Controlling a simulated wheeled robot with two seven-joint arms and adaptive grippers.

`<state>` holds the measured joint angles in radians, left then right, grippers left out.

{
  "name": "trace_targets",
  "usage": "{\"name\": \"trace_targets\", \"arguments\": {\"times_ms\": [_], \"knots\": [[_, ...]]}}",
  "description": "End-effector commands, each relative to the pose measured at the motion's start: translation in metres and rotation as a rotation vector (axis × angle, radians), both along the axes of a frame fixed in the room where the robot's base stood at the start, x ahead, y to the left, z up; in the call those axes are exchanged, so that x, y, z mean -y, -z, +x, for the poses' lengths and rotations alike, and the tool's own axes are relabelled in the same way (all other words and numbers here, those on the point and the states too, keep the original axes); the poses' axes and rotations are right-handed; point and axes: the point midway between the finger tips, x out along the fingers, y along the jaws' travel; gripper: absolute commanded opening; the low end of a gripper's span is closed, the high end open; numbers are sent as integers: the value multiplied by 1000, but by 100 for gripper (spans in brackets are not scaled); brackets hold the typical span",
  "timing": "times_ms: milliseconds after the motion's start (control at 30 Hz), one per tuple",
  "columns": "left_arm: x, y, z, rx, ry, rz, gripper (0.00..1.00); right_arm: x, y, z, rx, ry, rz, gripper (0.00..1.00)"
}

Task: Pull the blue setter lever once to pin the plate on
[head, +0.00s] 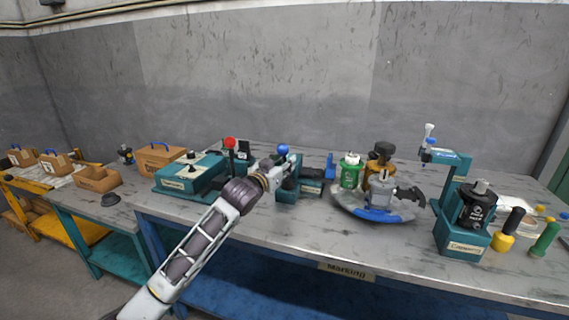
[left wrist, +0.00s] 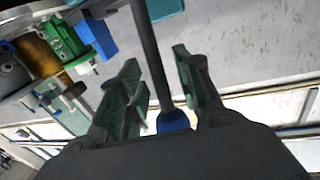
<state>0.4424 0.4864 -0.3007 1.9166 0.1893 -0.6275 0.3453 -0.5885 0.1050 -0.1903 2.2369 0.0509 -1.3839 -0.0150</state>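The blue setter lever has a blue ball knob (head: 283,149) and stands on a teal machine (head: 288,195) in the middle of the bench. My left gripper (head: 275,165) is at this lever and partly covers it in the head view. In the left wrist view, the lever's dark rod (left wrist: 149,55) runs between the two fingers of my left gripper (left wrist: 158,82), with its blue knob (left wrist: 173,121) close to the palm. The fingers are apart, with visible gaps beside the rod. The plate cannot be made out. My right gripper is not in view.
A red-knobbed lever (head: 230,143) stands on a teal machine (head: 190,174) just left of my gripper. To the right are a green canister (head: 350,172), a round tray (head: 345,201) with motor parts, and a teal press (head: 459,238). The front bench strip is clear.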

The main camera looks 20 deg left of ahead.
Motion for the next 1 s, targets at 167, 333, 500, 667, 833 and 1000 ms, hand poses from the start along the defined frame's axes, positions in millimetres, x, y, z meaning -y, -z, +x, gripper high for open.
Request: {"name": "trace_targets", "arguments": {"times_ms": [167, 333, 500, 667, 833, 1000], "knots": [[1, -1, 5, 1, 0, 0, 35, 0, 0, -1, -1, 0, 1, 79], [1, -1, 5, 1, 0, 0, 35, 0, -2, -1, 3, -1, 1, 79], [1, -1, 5, 1, 0, 0, 31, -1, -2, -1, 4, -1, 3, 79], [1, -1, 5, 1, 0, 0, 10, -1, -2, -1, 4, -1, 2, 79], [1, -1, 5, 1, 0, 0, 0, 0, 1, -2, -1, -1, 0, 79], [1, -1, 5, 1, 0, 0, 0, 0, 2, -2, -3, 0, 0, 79]]}}
